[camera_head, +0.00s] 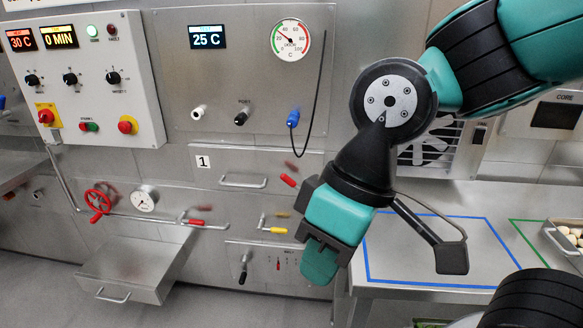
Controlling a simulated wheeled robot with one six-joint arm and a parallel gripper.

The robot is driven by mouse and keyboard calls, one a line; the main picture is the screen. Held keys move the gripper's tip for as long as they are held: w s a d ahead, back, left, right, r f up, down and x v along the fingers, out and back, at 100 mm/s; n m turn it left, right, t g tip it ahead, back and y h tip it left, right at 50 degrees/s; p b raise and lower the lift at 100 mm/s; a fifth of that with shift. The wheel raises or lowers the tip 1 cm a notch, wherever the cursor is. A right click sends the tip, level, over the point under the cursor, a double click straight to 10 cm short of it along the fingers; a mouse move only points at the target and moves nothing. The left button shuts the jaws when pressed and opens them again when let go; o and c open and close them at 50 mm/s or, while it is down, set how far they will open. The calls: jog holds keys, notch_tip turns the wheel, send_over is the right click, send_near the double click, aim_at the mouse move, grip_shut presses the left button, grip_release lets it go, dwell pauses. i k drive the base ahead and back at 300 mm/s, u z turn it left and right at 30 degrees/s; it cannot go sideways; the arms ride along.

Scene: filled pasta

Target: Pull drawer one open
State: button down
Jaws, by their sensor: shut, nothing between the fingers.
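Drawer one (256,161) is the steel front marked with a "1" label (201,161) in the middle of the machine wall. It looks flush with the panel. Its bar handle (243,181) runs across the lower part of the front, and nothing touches it. My gripper (320,264) is shut and empty, pointing down to the right of and lower than the handle, nearer the camera. The gripper and wrist hide part of the wall to the right of the drawer.
A steel drawer or tray (135,265) juts out at lower left. A red handwheel (97,201) is above it. A counter (430,230) with a blue outline stands at right.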

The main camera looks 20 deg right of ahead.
aim_at(230, 168)
jog(key=u, duration=2.2)
jog(key=k, duration=0.85)
jog(key=z, duration=0.85)
jog(key=i, duration=1)
jog(key=u, duration=0.05)
